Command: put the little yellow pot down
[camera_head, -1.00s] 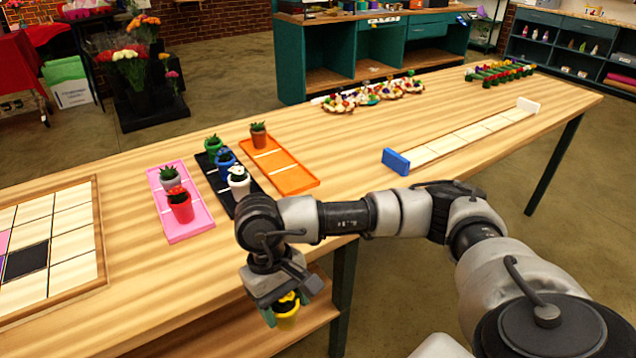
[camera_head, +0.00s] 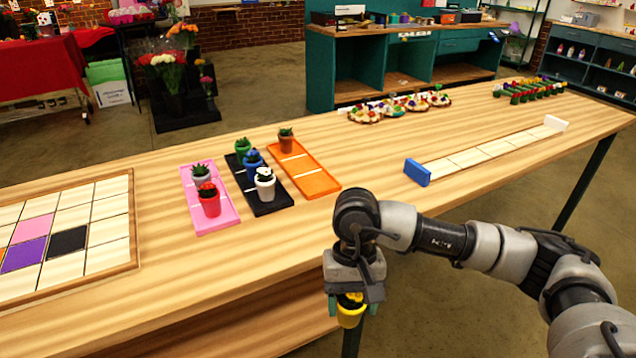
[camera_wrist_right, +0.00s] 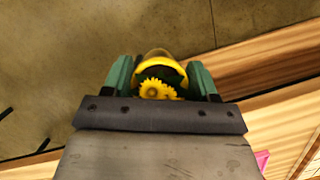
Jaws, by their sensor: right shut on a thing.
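The little yellow pot (camera_head: 350,314) with a yellow flower is held in my right gripper (camera_head: 348,304), in front of the table's near edge in the head view. In the right wrist view the pot's rim (camera_wrist_right: 160,68) and flower (camera_wrist_right: 159,90) show between the green fingers of the right gripper (camera_wrist_right: 161,78), which are shut on it. Floor shows beyond the pot there. My left gripper is not in view.
On the wooden table (camera_head: 300,225) stand a pink tray (camera_head: 228,213), a black tray (camera_head: 274,206) and an orange tray (camera_head: 320,182) with several small pots. A tiled board (camera_head: 115,262) lies left. A long white strip with a blue end block (camera_head: 417,172) lies right.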

